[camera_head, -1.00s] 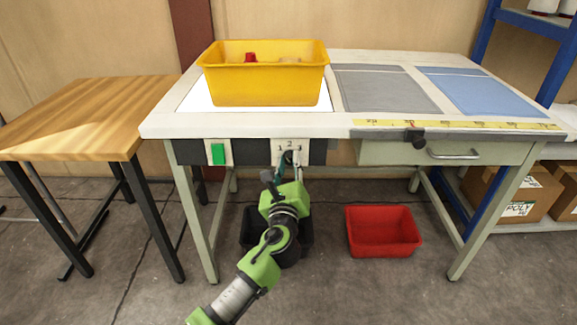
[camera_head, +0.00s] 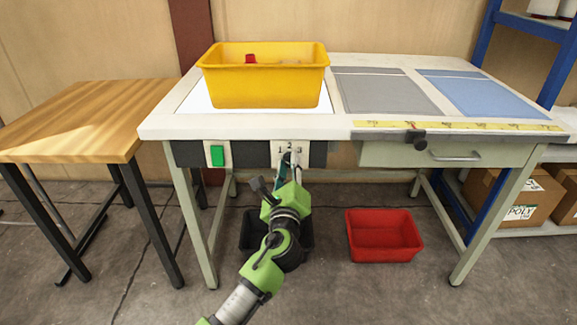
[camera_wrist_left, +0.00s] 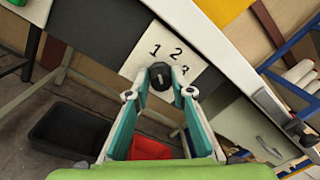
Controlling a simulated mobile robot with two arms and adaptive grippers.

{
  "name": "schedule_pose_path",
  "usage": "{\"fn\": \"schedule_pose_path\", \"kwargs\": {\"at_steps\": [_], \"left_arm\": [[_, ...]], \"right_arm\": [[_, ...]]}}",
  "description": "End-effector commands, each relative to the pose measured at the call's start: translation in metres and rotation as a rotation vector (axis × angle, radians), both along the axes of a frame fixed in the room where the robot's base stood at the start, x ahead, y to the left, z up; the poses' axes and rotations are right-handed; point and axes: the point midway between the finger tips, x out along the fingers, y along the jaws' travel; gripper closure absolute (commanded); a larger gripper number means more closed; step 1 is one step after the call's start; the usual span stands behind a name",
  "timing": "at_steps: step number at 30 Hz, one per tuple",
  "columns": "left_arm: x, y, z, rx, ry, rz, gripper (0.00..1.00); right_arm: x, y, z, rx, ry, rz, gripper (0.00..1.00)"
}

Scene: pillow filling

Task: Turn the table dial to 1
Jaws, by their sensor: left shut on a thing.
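The table dial is a dark round knob (camera_wrist_left: 160,76) on a white plate (camera_wrist_left: 178,50) marked 1, 2 and 3. In the head view the plate (camera_head: 290,147) is on the dark front panel under the tabletop, and the knob is mostly hidden by my gripper. My left gripper (camera_head: 288,160) reaches up to it from below. In the left wrist view its teal fingers (camera_wrist_left: 160,88) are on either side of the knob, shut on it. A small pale mark shows on the knob, but I cannot tell which number it points to. My right gripper is not in view.
A green switch (camera_head: 217,155) is left of the dial. A yellow bin (camera_head: 265,88) stands on the table above. A drawer handle (camera_head: 455,156) sticks out at the right. A black bin (camera_head: 250,230) and a red bin (camera_head: 383,240) are on the floor below.

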Motion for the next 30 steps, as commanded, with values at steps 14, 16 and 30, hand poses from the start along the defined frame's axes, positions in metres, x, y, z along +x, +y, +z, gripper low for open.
{"fn": "schedule_pose_path", "kwargs": {"at_steps": [14, 16, 30], "left_arm": [[-0.001, -0.001, 0.002, 0.0, -0.003, -0.002, 0.63], [-0.004, 0.0, 0.001, 0.0, -0.003, -0.002, 0.63], [-0.091, 0.003, -0.005, -0.003, 0.0, -0.004, 0.63]], "right_arm": [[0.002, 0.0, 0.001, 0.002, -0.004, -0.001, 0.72], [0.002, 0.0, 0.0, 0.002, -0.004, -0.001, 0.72], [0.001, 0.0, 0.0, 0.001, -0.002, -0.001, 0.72]]}}
